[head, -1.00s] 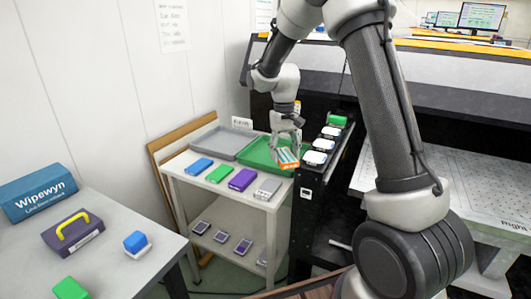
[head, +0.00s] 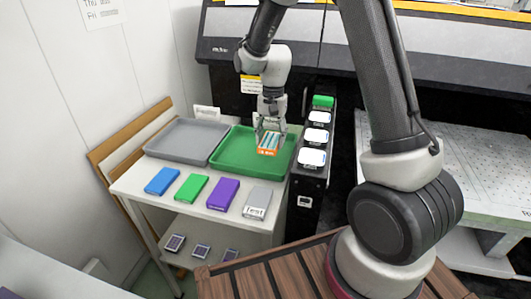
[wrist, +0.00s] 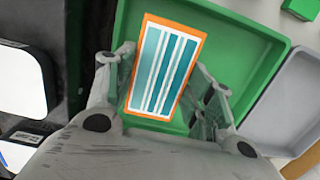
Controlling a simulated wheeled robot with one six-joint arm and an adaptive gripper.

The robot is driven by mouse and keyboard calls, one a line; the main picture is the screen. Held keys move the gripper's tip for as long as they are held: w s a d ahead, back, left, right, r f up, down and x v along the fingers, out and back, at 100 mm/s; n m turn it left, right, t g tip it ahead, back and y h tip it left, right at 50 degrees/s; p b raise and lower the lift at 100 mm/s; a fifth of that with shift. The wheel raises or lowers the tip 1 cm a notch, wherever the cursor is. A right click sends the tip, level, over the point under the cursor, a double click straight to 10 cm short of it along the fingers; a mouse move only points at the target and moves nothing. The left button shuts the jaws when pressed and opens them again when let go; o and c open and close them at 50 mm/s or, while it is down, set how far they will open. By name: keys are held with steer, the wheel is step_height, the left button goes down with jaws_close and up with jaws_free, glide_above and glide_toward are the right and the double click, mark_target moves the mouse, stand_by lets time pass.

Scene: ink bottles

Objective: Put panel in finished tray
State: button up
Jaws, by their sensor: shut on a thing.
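The panel (head: 268,144) is orange-edged with teal and white stripes. My gripper (head: 269,133) is shut on it and holds it over the green tray (head: 229,160). In the wrist view the panel (wrist: 166,67) lies between my fingers, tilted a little, with the green tray (wrist: 235,50) behind it. I cannot tell whether the panel touches the tray floor. A grey tray (head: 186,141) stands to the left of the green one. No label that reads "finished" is legible on either tray.
Blue (head: 162,181), green (head: 191,188), purple (head: 223,194) and grey (head: 257,202) boxes line the front of the white table. A black stand (head: 313,183) with white-topped items is close on the right. A small sign (head: 206,113) stands behind the trays.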

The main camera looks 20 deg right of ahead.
steer(key=shift+f, duration=3.2)
steer(key=shift+f, duration=0.1)
steer(key=o, duration=1.1)
steer(key=r, duration=0.8)
steer(key=w+d+r, duration=0.1)
steer(key=r, duration=0.3)
steer(key=shift+r, duration=0.1)
step_height(320, 180, up, 9)
steer(key=n+t, duration=0.2)
glide_above(270, 162)
steer(key=s+d, duration=0.5)
steer(key=s+d+r+n+t, duration=0.1)
steer(key=s+d+r+n, duration=0.1)
steer(key=s, duration=0.8)
steer(key=s+d+r+n+t, duration=0.2)
steer(key=s+d+r, duration=0.3)
steer(key=s, duration=0.5)
steer(key=shift+s+n+h, duration=0.35)
steer(key=shift+n+h, duration=0.05)
